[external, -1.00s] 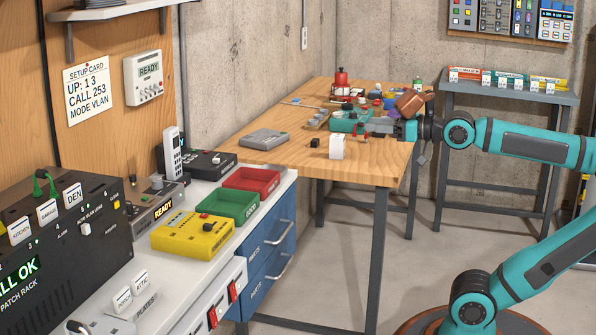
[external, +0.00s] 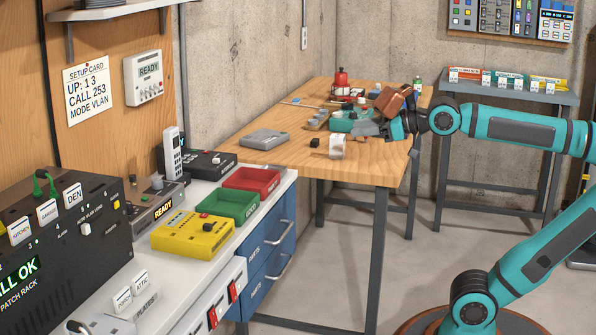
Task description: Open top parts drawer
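The blue top parts drawer (external: 262,243) is in the cabinet under the white counter, in the middle of the external view. It looks shut, its front level with the blue drawer (external: 262,281) below it. Its silver bar handle (external: 280,233) is free, with nothing touching it. My gripper (external: 366,128) is above the wooden workbench, up and to the right of the drawer and well apart from it. Its grey finger end points left; the fingers overlap in this view, so the opening between them cannot be made out. No held object is visible.
The wooden workbench (external: 300,160) holds a white roll (external: 337,146), a green tray (external: 343,121) and several small things near my gripper. Its grey front leg (external: 377,260) stands right of the drawers. The floor between the bench leg and my base is clear.

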